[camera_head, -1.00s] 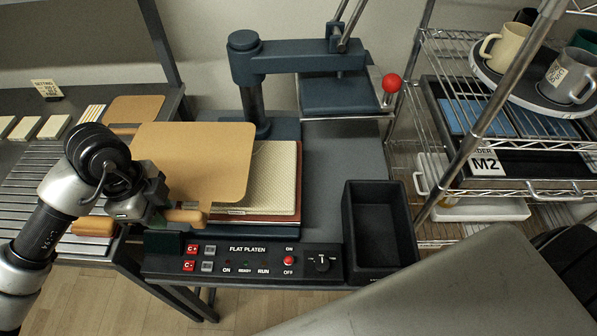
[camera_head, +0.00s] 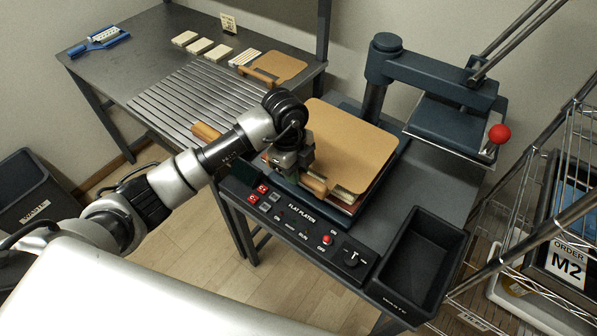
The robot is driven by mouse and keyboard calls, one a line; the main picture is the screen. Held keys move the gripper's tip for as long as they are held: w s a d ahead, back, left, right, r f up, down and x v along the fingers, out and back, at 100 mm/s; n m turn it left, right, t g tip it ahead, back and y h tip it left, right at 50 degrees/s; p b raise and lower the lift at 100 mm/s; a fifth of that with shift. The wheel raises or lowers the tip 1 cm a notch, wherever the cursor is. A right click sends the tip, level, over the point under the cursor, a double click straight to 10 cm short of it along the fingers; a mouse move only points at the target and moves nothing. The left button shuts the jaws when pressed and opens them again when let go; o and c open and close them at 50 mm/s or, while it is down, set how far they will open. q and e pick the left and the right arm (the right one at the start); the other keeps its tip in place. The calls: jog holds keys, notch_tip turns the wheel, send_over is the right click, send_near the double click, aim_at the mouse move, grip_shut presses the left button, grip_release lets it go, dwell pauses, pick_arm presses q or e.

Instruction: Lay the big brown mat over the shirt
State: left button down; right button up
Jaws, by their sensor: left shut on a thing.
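The big brown mat (camera_head: 352,148) lies over the flat platen of the press in the head view, covering nearly all the pale textured cloth there. A thin strip of that pale cloth, probably the shirt (camera_head: 344,191), shows at the mat's front corner; the rest is hidden. My left gripper (camera_head: 300,172) is shut on the mat's wooden handle (camera_head: 316,184) at its front edge. Whether the mat rests fully on the cloth or hovers just above it I cannot tell. My right gripper is not in view.
The upper press head (camera_head: 450,125), with a red knob (camera_head: 499,134), is swung aside to the right. A black bin (camera_head: 425,260) stands right of the control panel (camera_head: 305,222). A smaller brown mat (camera_head: 276,66) lies on the left table. A wire rack stands at the right.

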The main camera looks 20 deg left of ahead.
pick_arm(q)
jog(key=shift+w+a+f+p, duration=0.15)
jog(key=shift+w+f, duration=0.2)
jog(key=shift+f, duration=0.55)
jog(key=shift+w+a+f+p, duration=0.15)
jog(key=shift+w+f, duration=0.2)
jog(key=shift+f, duration=0.5)
jog(key=shift+w+a+f+p, duration=0.15)
jog(key=shift+w+f, duration=0.2)
jog(key=shift+f, duration=0.55)
jog(key=shift+d, duration=0.1)
jog(key=c, duration=1)
grip_release()
jog(key=shift+f, duration=0.1)
jog(key=shift+o, duration=0.2)
notch_tip(320, 180, up, 12)
jog(key=a+b, duration=0.1)
jog(key=shift+w+a, duration=0.3)
jog(key=shift+a, duration=0.05)
